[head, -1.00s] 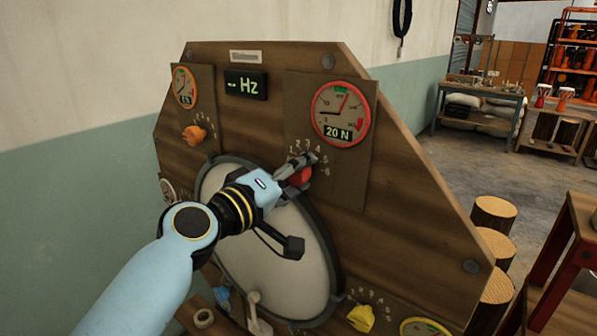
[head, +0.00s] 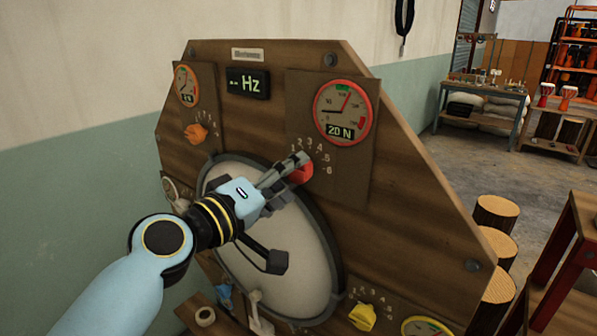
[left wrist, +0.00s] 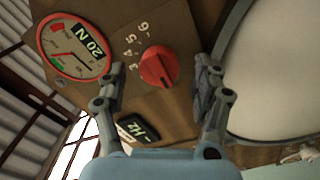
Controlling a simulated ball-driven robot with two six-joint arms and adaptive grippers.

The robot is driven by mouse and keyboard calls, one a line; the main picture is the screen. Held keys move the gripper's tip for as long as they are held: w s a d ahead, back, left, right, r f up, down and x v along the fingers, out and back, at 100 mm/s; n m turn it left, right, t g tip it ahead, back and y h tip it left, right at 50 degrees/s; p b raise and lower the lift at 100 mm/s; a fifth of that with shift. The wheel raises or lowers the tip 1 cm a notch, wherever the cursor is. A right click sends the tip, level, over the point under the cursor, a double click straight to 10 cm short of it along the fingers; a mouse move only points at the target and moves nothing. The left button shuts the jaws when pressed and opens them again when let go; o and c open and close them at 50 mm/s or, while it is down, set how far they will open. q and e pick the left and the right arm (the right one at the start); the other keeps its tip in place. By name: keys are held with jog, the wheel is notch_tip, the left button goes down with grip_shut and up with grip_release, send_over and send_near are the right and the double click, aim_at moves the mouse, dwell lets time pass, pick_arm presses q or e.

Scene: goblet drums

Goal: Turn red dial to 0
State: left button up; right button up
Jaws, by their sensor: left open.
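The red dial (head: 301,173) sits on the wooden panel below the red-rimmed gauge (head: 342,112), which reads 20 N. Numbers 1 to 6 arc around the dial, and no 0 is visible. My left gripper (head: 290,211) is open in front of the panel, its upper finger overlapping the dial in the head view. In the left wrist view the whole red dial (left wrist: 158,67) shows between the spread fingers, with clear gaps on both sides. Numbers 3 to 6 are readable there; lower ones are hidden by a finger. My right gripper is not in view.
The round drum head (head: 310,245) lies below left of the dial, behind my gripper. An orange dial (head: 196,133) is at the upper left and a yellow dial (head: 363,317) at the bottom. Log stumps (head: 495,213) stand right of the panel.

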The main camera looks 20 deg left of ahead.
pick_arm(q)
jog(key=v, duration=0.8)
jog(key=shift+s, duration=0.25)
jog(key=shift+a, duration=0.1)
